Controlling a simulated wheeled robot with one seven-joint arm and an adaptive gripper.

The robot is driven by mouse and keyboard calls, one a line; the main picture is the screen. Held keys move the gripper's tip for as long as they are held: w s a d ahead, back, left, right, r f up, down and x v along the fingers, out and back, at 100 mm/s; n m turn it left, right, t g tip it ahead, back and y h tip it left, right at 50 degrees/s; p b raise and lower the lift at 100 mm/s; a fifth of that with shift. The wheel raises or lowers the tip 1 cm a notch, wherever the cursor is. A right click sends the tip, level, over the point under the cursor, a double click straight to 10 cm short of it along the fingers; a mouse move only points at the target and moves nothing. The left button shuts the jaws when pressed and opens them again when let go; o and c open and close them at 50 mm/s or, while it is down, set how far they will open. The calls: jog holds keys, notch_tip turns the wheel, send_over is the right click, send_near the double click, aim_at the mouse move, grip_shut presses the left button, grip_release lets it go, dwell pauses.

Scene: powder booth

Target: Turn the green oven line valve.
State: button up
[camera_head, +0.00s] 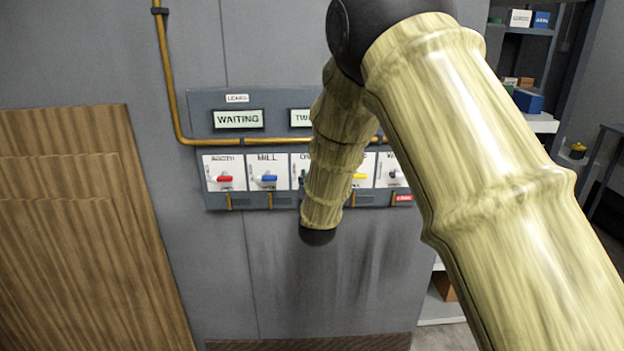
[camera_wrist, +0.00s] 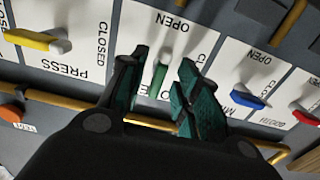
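The green oven line valve handle (camera_wrist: 159,79) shows in the wrist view, running down from a pale hub (camera_wrist: 166,54) on a white plate marked OPEN and CLOSED. My gripper (camera_wrist: 162,82) is open, with one dark green finger on each side of the handle. A gap shows on the right side of the handle; the left finger is very close, and I cannot tell whether it touches. In the head view my arm covers the gripper and the green handle; only the left edge of the oven plate (camera_head: 298,163) shows.
The panel (camera_head: 270,98) also carries a red valve (camera_head: 224,179), a blue valve (camera_head: 268,178) and a yellow valve (camera_head: 360,177) close by. A yellow pipe (camera_head: 168,80) runs along it. A display (camera_head: 239,119) reads WAITING. A wooden board (camera_head: 75,230) stands at left.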

jog(key=s, duration=0.9)
jog(key=shift+s+d, duration=0.15)
jog(key=shift+s, duration=0.25)
jog(key=s+d+f+g+p, duration=0.1)
jog(key=s+d+f+g, duration=0.25)
jog(key=s+f, duration=0.45)
jog(key=s+d+f+g+p, duration=0.1)
jog(key=s+d+f+g, duration=0.3)
jog(key=f, duration=0.9)
jog(key=s+d+f+g+p, duration=0.1)
jog(key=s+d+f+g, duration=0.1)
jog(key=s+d+f, duration=0.6)
jog(key=s+d+f+g, duration=0.2)
jog(key=s+f, duration=0.2)
jog(key=s, duration=0.6)
jog(key=s+d+f+g+p, duration=0.1)
jog(key=s+f, duration=0.4)
jog(key=s, duration=0.6)
jog(key=s+d+f+m+g, duration=0.1)
jog(key=s+f+g, duration=0.4)
jog(key=s, duration=0.5)
jog(key=shift+s+d+f+h+p, duration=0.15)
jog(key=shift+d+h+p, duration=0.2)
jog(key=shift+d, duration=0.55)
jog(key=shift+g, duration=0.25)
